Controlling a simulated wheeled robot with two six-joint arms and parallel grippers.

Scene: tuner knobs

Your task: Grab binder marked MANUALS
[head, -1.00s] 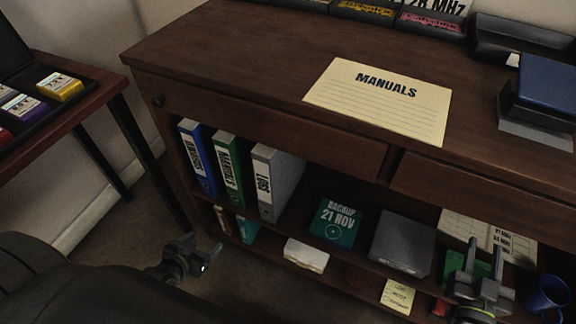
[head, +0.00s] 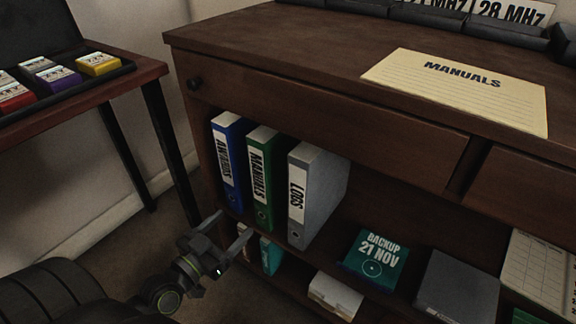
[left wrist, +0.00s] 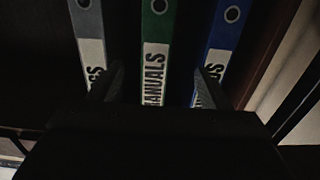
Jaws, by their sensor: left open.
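The green binder marked MANUALS (head: 263,178) stands upright on the desk's upper shelf, between a blue binder (head: 231,163) and a grey binder marked LOGS (head: 315,196). My left gripper (head: 233,228) is open and empty, low in front of the binders, its fingers pointing toward the shelf. In the left wrist view the green binder (left wrist: 155,60) is centred between the two fingers (left wrist: 162,86), with the grey binder (left wrist: 88,25) to its left and the blue binder (left wrist: 222,35) to its right. The fingers appear apart from the green binder. My right gripper is out of view.
A paper headed MANUALS (head: 455,90) lies on the desk top (head: 300,40). A teal BACKUP box (head: 373,258) and a dark grey box (head: 457,288) sit right of the binders. A side table (head: 140,75) with coloured boxes stands left.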

